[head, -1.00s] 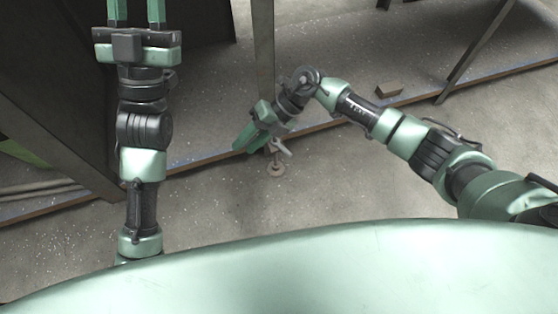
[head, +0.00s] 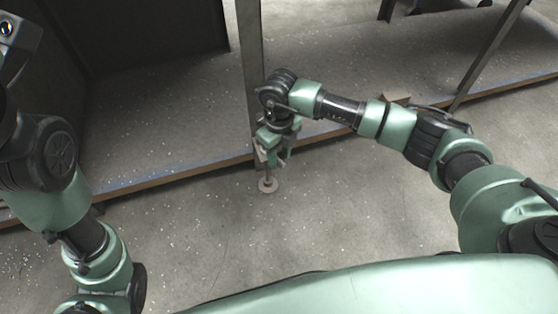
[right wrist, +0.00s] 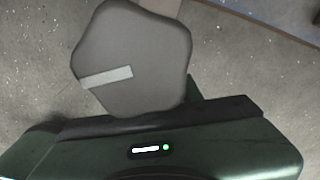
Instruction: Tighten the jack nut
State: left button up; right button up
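The jack's round brown foot (head: 267,185) rests on the concrete floor at the bottom of a metal post, with a thin stem (head: 268,173) rising from it. My right gripper (head: 272,156) points down around the upper part of the jack, just above the foot. The jack nut is mostly hidden by the gripper in the head view. In the right wrist view, a grey lobed piece with a pale bar (right wrist: 130,60) lies right in front of the gripper body; I cannot tell whether it is the nut. How far the right fingers are closed is unclear. My left gripper is out of view.
A speckled grey platform (head: 170,135) with a brown edge runs behind the jack. The upright metal post (head: 250,70) stands just above my right gripper. A dark panel (head: 150,35) stands at upper left. The floor in front is clear.

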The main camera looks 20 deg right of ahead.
jog(key=shift+f, duration=0.45)
grip_shut()
dwell(1.1)
